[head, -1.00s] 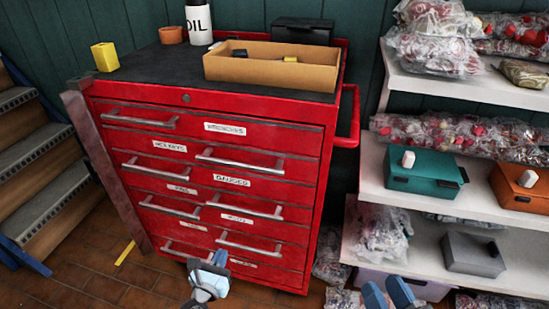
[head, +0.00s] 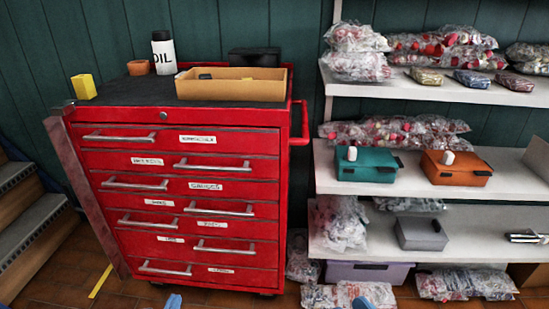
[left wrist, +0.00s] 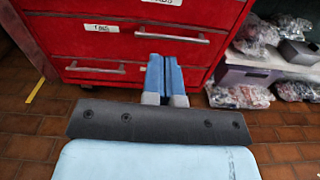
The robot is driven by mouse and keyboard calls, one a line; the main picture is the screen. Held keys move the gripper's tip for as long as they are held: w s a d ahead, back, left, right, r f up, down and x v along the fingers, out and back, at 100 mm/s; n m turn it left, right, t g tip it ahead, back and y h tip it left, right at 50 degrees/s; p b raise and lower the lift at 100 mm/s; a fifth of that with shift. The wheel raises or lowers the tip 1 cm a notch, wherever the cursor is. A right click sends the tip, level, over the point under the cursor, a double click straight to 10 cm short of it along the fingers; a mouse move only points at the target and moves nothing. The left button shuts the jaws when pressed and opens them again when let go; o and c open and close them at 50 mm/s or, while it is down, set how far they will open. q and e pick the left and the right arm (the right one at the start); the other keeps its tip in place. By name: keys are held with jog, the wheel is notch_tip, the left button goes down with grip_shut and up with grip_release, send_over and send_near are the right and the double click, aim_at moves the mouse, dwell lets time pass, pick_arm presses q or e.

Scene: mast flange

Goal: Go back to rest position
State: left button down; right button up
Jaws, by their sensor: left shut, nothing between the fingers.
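My left gripper (head: 172,301) shows only as a small blue tip at the bottom edge of the head view, in front of the red tool cabinet (head: 190,165). In the left wrist view its two blue fingers (left wrist: 164,75) are together, with nothing between them. My right gripper (head: 363,302) shows only a blue tip at the bottom edge, in front of the shelves. Its fingers are mostly cut off.
The cabinet's labelled drawers look shut. On its top stand an open cardboard box (head: 230,90), an oil bottle (head: 164,52) and a yellow block (head: 84,86). Shelves (head: 480,205) with bagged goods and cases stand at the right, steps (head: 30,230) at the left.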

pick_arm(q)
jog(key=s+d+r+n+g+h, duration=0.2)
jog(key=s+d+r+n+h, duration=0.25)
jog(key=s+r+n, duration=0.75)
jog(key=s+d+r+n+g+h, duration=0.2)
jog(key=s+d+r+n+h, duration=0.4)
jog(key=n, duration=1.1)
jog(key=w+d+r+n+t+y, duration=0.3)
jog(key=w+r+n+y, duration=0.1)
jog(key=r+n, duration=0.2)
jog(key=s+a+r+g+y+p, duration=0.4)
jog(key=a+r+g+y+p, duration=0.1)
jog(key=p, duration=3.1)
jog(key=shift+s+a+r+g, duration=0.15)
jog(key=shift+a+r+g, duration=0.35)
jog(key=shift+a+r, duration=0.55)
pick_arm(e)
jog(key=s+d+r+g+h, duration=0.3)
jog(key=d+r+g+h, duration=0.2)
jog(key=d+r+g, duration=0.1)
jog(key=shift+s+d+r, duration=0.2)
jog(key=shift+d+r, duration=0.3)
jog(key=shift+d, duration=0.1)
